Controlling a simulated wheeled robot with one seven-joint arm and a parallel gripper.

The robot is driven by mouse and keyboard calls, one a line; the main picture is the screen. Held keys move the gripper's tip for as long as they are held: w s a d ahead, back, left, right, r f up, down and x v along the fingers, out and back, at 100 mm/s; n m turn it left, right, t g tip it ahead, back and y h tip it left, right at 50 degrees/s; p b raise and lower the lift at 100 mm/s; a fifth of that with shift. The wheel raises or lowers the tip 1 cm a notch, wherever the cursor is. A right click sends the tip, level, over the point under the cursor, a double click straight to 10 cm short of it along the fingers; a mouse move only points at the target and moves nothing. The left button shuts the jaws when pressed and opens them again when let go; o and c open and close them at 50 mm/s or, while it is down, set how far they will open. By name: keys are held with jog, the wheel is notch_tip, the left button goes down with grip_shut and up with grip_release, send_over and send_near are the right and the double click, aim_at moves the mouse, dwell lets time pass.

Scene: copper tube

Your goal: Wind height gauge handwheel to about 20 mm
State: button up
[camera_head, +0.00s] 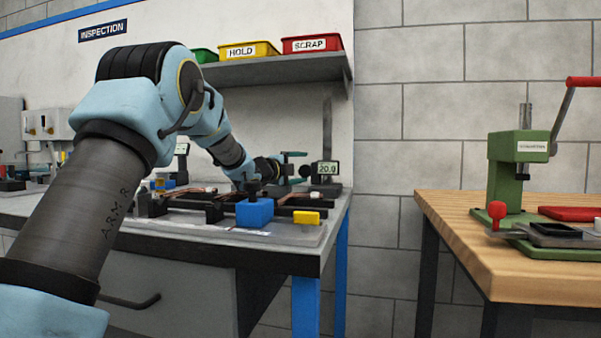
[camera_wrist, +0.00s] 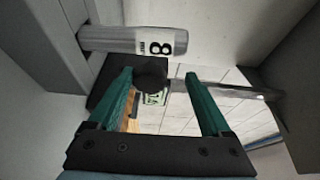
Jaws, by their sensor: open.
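The height gauge stands at the right end of the inspection bench; its grey mast (camera_head: 327,130) rises behind its display (camera_head: 327,168), which appears to read 20.0. My gripper (camera_head: 293,168), with teal fingers, is just left of the display. In the wrist view my gripper (camera_wrist: 158,74) is open. A dark round knob (camera_wrist: 150,76), seemingly the handwheel, lies between the fingertips, nearer the left finger. I cannot tell whether that finger touches it. Part of the green display (camera_wrist: 155,98) shows beyond, mostly hidden by the knob.
A blue block (camera_head: 254,213) and a yellow block (camera_head: 306,218) sit at the bench's front, by dark rails and copper tubes. A shelf (camera_head: 280,70) with bins hangs above. A wooden table (camera_head: 455,220) with a green press (camera_head: 516,165) stands right, past a gap.

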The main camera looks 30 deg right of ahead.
notch_tip(320, 180, up, 9)
jog(key=p, duration=0.2)
jog(key=shift+d+r, duration=0.15)
jog(key=shift+d, duration=0.1)
jog(key=shift+w, duration=0.1)
notch_tip(320, 180, down, 6)
jog(key=f+y, duration=0.1)
jog(key=f+b+v, duration=0.1)
jog(key=b+v, duration=0.2)
jog(key=v, duration=1)
jog(key=shift+w+a+r+n+g, duration=0.2)
jog(key=shift+w+a+n+g, duration=0.1)
jog(key=shift+n, duration=0.1)
